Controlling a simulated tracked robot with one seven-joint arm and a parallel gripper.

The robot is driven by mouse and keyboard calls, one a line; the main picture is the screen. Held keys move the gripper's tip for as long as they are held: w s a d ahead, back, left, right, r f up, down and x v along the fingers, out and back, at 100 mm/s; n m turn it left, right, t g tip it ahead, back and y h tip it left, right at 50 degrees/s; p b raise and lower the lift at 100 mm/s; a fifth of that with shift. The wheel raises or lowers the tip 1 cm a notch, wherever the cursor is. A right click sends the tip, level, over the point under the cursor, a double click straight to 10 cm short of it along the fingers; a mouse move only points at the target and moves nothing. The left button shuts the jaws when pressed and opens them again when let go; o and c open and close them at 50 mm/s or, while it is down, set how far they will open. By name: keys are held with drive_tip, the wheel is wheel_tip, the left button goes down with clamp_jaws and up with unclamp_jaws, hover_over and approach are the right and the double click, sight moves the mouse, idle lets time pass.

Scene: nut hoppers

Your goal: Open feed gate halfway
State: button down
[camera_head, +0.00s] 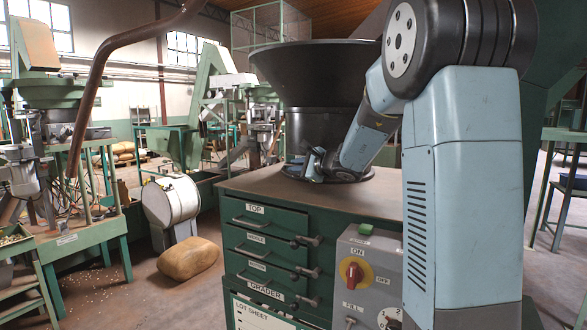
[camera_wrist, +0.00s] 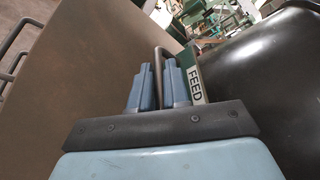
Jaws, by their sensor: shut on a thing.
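The feed gate is a green plate with a white FEED label (camera_wrist: 195,84) in the wrist view, beside the dark hopper wall. A dark handle loop (camera_wrist: 159,56) stands at its left edge. My gripper (camera_wrist: 157,75) has its two blue fingers on either side of this handle and is shut on it. In the head view my gripper (camera_head: 314,161) is low at the hopper's neck, just above the cabinet top. There the gate is mostly hidden behind my gripper and arm, so how far it stands open cannot be told. The black hopper (camera_head: 312,75) widens upward above it.
The green cabinet's brown top (camera_head: 245,183) is clear left of the hopper. Its drawers (camera_head: 268,222) have protruding handles. A grey control box (camera_head: 355,270) with a red knob (camera_head: 353,272) is at the front. A sack (camera_head: 188,258) lies on the floor to the left.

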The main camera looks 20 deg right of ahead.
drive_tip(key=shift+f, duration=0.1)
drive_tip(key=s+a, duration=0.3)
drive_tip(key=c, duration=1.2)
unclamp_jaws()
drive_tip(key=shift+d, duration=0.1)
drive_tip(key=v, duration=1.3)
drive_tip(key=shift+s+d, duration=0.15)
drive_tip(key=shift+s, duration=0.15)
